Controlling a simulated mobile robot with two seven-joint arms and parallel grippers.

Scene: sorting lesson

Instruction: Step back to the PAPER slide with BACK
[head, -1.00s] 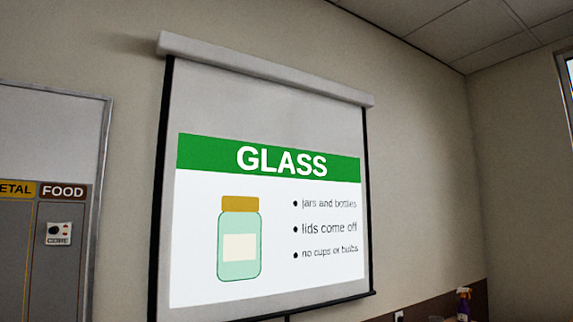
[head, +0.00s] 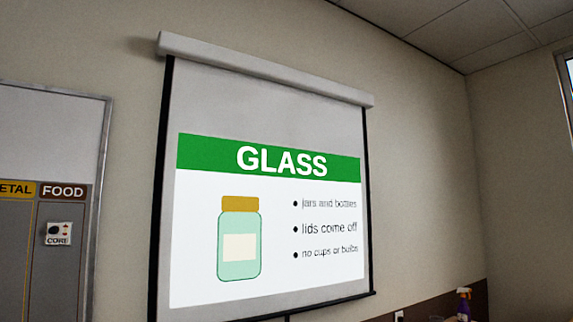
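A projector screen (head: 268,100) hangs on the wall in the middle of the head view. The slide on it (head: 280,225) has a green band with the word GLASS, a drawn jar with a brown lid, and three lines of text: jars and bottles, lids come off, no cups or bulbs. No PAPER slide and no BACK button show in this view. Neither of my grippers is in view.
At the left is a framed board (head: 50,130) with METAL, partly cut off, and FOOD headings and a small CORE card (head: 59,234). A spray bottle (head: 463,304) stands at the lower right. A window edge shows at the far right.

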